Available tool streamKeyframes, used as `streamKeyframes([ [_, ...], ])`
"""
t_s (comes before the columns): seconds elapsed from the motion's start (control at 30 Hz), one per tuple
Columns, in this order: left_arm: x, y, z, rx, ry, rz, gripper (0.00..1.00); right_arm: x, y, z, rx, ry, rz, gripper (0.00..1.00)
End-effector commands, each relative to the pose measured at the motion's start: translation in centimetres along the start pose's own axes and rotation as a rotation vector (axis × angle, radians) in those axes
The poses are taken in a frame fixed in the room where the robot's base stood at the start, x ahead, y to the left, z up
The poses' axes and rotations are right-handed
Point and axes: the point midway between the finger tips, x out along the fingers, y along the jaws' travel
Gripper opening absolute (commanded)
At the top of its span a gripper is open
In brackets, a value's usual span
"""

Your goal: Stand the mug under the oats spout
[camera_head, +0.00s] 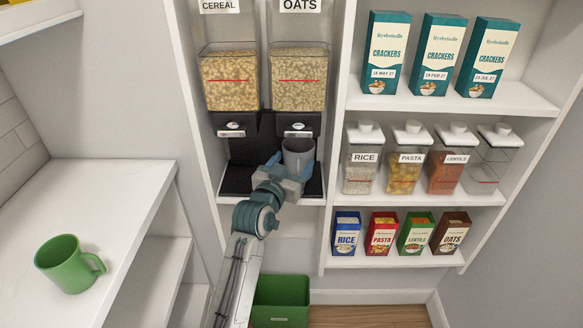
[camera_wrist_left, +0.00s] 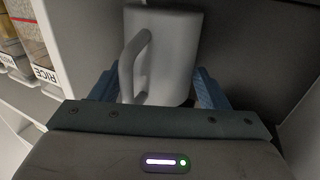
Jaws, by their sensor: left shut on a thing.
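A grey mug (camera_head: 298,156) is in my left gripper (camera_head: 284,175), below the oats dispenser (camera_head: 299,80) and its spout (camera_head: 298,131). The mug looks upright in the head view. In the left wrist view the mug (camera_wrist_left: 165,55) sits between the blue fingers (camera_wrist_left: 155,90), its handle toward the left. The gripper is shut on it. The mug is over the black dispenser base (camera_head: 238,180); I cannot tell whether its bottom touches it, as my gripper hides that part. My right gripper is not in view.
The cereal dispenser (camera_head: 230,80) stands directly left. Shelves at the right hold cracker boxes (camera_head: 436,55), jars (camera_head: 408,160) and small boxes (camera_head: 382,233). A green mug (camera_head: 66,264) stands on the white counter (camera_head: 110,200) at the left. A green bin (camera_head: 281,300) is on the floor.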

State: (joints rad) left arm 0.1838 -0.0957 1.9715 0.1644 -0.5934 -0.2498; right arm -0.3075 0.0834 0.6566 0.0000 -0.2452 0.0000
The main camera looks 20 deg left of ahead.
Motion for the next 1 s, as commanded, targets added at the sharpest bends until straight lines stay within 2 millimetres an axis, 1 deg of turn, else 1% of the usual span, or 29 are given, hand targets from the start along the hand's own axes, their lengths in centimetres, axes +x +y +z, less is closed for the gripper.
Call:
streamKeyframes([
  [0.03, -0.1, 0.0, 0.6, 0.000, -0.002, 0.000, 0.26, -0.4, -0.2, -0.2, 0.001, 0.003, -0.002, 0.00],
  [0.13, -0.1, 0.0, 1.4, 0.000, 0.001, 0.000, 0.26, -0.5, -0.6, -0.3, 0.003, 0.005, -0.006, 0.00],
  [0.27, -0.1, 0.0, 1.6, 0.000, 0.003, -0.001, 0.26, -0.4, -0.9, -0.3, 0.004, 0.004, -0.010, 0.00],
  [0.5, -0.1, 0.0, 2.0, 0.000, 0.003, 0.000, 0.26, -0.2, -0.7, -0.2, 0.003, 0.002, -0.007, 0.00],
  [0.53, -0.1, 0.0, 2.0, 0.000, 0.001, 0.000, 0.72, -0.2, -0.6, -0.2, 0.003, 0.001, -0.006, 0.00],
  [0.6, -0.1, 0.0, 2.0, 0.000, 0.000, 0.000, 0.86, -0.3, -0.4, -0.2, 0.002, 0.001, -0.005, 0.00],
  [0.63, -0.1, 0.0, 2.0, 0.000, 0.000, 0.000, 0.91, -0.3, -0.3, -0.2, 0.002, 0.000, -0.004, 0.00],
  [0.87, -0.1, 0.0, 2.0, 0.000, 0.001, 0.000, 0.91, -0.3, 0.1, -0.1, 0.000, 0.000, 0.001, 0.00],
  [0.97, -0.1, 0.0, 1.6, 0.000, 0.001, 0.000, 0.91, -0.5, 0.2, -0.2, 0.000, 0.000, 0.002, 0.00],
  [1.0, -0.4, 0.0, 1.8, 0.000, 0.000, 0.000, 0.91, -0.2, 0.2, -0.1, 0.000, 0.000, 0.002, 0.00],
])
